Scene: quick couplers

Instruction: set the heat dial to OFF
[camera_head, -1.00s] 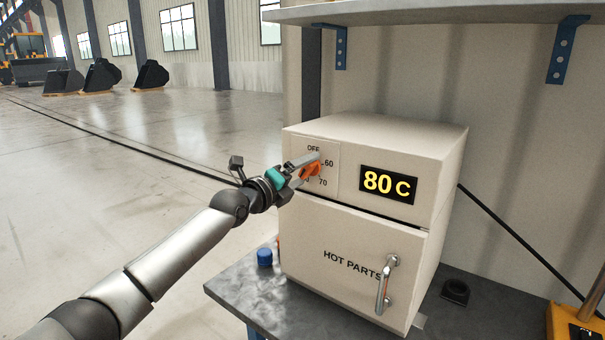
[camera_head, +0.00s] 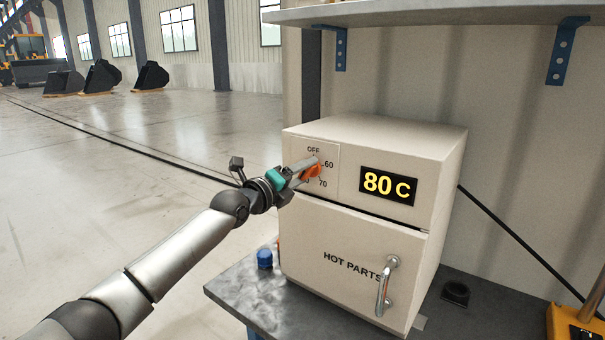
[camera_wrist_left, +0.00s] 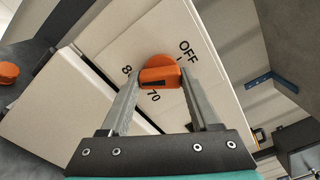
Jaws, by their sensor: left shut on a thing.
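The orange heat dial (camera_head: 313,171) is on the upper left of the beige heater's front (camera_head: 346,183). Around it I read OFF, 60 and 70; the 80 mark is partly hidden. My left gripper (camera_head: 308,167) is shut on the dial. In the left wrist view the dial (camera_wrist_left: 160,72) sits between the two fingertips (camera_wrist_left: 161,74), its dark slot facing the camera. Which mark the dial points to is hard to tell. The display (camera_head: 388,185) reads 80 C. My right gripper is not in view.
The heater's HOT PARTS door with its handle (camera_head: 386,286) is below the dial. A blue cap (camera_head: 264,258) stands on the grey bench (camera_head: 245,291) to the left. A shelf (camera_head: 440,12) hangs above. Open floor lies to the left.

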